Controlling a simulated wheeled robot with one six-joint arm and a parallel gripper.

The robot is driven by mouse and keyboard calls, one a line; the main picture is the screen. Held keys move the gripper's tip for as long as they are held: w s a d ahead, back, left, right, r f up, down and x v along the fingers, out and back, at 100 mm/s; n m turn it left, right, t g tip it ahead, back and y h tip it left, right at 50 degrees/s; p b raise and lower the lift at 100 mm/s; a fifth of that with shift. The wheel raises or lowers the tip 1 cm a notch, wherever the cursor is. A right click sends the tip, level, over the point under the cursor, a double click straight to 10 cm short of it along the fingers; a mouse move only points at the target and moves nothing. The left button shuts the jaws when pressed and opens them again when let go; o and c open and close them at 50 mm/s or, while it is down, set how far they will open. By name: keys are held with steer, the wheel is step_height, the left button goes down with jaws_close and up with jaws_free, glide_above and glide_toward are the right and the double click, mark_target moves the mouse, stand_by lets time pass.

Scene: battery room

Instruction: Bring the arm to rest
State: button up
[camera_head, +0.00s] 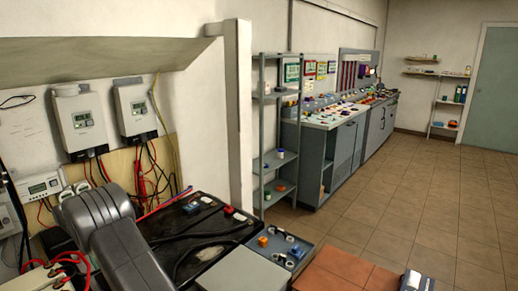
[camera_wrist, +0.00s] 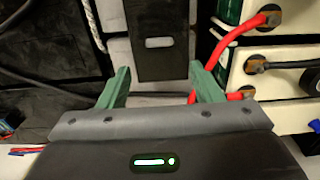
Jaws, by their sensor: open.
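My gripper (camera_wrist: 159,72) shows in the wrist view with its two green fingers spread apart. No held object shows between the fingers. Beyond them is a dark panel with a pale slot; I cannot tell whether it touches them. My grey arm (camera_head: 105,235) shows at the lower left of the head view, bent in front of the wall units. My gripper cannot be made out in the head view.
Red cables (camera_wrist: 237,38) run to pale battery blocks (camera_wrist: 285,75) close right of the fingers. Wall inverters (camera_head: 80,122) hang behind my arm. A black-topped battery bench (camera_head: 205,235) stands right of it. Tiled floor (camera_head: 390,200) is open at the right.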

step_height(320, 180, down, 7)
steer(key=shift+f+p, duration=0.1)
steer(key=shift+p, duration=0.2)
steer(key=shift+s+d, duration=0.2)
steer(key=shift+d, duration=0.1)
steer(key=s+d+p, duration=0.1)
steer(key=s+d, duration=0.2)
steer(key=d, duration=0.1)
steer(key=s+d, duration=0.4)
steer(key=s+d+p, duration=0.1)
steer(key=s+d, duration=0.2)
steer(key=d, duration=0.2)
steer(key=shift+s+p, duration=0.2)
steer(key=shift+p, duration=0.1)
step_height(320, 180, up, 14)
steer(key=b, duration=0.1)
steer(key=shift+a, duration=0.15)
steer(key=shift+w+f, duration=0.1)
